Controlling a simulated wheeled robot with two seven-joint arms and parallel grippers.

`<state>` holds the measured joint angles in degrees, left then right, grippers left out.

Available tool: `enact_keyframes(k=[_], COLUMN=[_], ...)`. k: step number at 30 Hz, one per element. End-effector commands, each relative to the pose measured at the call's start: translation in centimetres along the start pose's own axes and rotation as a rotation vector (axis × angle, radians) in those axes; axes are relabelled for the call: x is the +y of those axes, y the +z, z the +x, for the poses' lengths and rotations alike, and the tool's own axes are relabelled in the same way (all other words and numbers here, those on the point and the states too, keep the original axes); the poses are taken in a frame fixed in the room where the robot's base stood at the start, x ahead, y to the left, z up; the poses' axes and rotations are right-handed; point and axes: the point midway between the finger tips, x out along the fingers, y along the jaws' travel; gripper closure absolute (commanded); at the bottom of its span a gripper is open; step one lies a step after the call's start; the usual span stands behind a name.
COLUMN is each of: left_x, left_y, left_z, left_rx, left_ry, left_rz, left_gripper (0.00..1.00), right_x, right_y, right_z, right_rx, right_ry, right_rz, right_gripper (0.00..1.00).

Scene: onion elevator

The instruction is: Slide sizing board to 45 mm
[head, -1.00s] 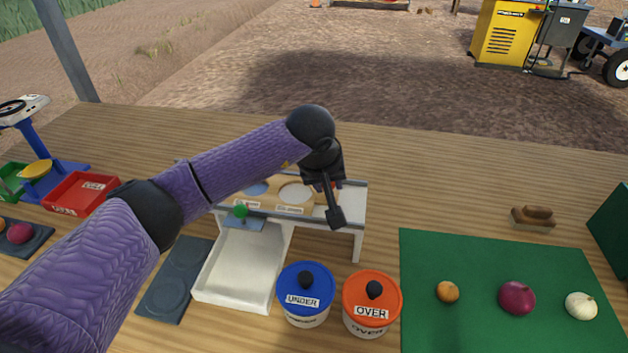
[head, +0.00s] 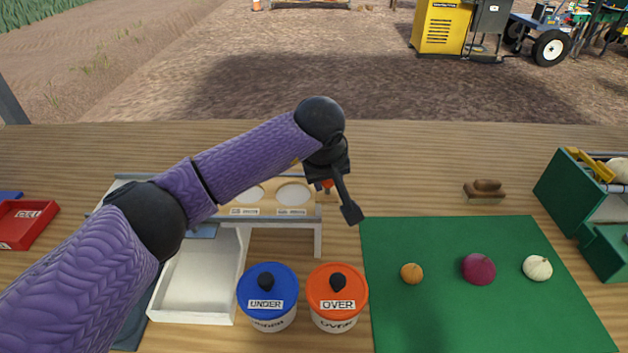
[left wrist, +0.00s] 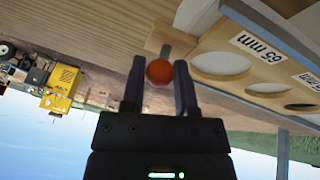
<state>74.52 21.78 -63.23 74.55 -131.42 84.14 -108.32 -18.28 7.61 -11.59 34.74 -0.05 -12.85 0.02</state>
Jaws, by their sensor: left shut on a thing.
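In the left wrist view the board (left wrist: 240,72) carries a label reading 65 mm; a second label is cut off. An orange ball knob (head: 327,184) on the board's right end sits just past the stand's right end. My left gripper (head: 345,198) is shut on this orange knob, which shows between its fingers in the left wrist view (left wrist: 160,72). My left arm hides the board's left part. My right gripper is out of view.
A blue UNDER bucket (head: 267,294) and an orange OVER bucket (head: 337,294) stand before the stand. A white tray (head: 200,290) lies below it. A green mat (head: 450,300) with produce and a brush (head: 485,191) are right.

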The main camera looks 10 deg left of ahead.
Motion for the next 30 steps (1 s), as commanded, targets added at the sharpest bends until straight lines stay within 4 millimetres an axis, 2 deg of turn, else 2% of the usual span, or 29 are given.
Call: enact_keyframes(k=[8,9,15,30], left_x=[0.39,0.4,0.36,0.39], left_y=[0.11,0.11,0.1,-0.08], left_z=[0.02,0.02,0.02,-0.34], left_rx=[0.0,0.0,0.0,0.001], left_ry=[0.0,0.0,-0.001,-0.002], left_rz=[0.0,0.0,0.0,0.0], left_gripper=[1.0,0.6,0.21,0.21], right_x=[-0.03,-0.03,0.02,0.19], right_y=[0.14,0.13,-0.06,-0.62], right_z=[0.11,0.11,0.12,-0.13], right_rx=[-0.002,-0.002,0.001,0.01], right_ry=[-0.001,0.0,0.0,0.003], right_rz=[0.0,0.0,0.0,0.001], right_gripper=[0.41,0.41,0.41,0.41])
